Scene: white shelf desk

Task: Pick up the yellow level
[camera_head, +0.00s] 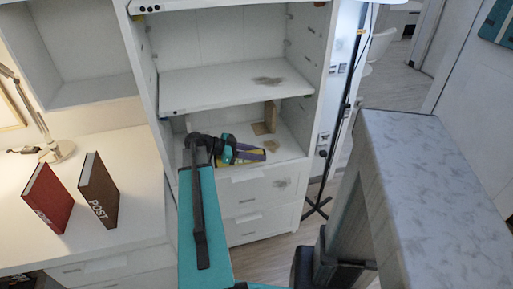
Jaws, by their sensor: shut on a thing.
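The yellow level (251,154) is in the lower open compartment of the white shelf unit, seen as a yellow and purple bar just right of my gripper. My gripper (232,150) reaches into this compartment and is shut on the level's left end. My teal and black arm comes up from the bottom of the view and hides part of the compartment. The fingertips and the level's left end are small and partly hidden, so I cannot tell whether the level touches the shelf board.
The shelf board (235,82) above the gripper is empty. Drawers (262,190) lie below the compartment. A desk (125,220) at left holds a red book (48,198), a brown book (98,190) and a lamp (55,152). A marble-topped counter (430,190) stands at right.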

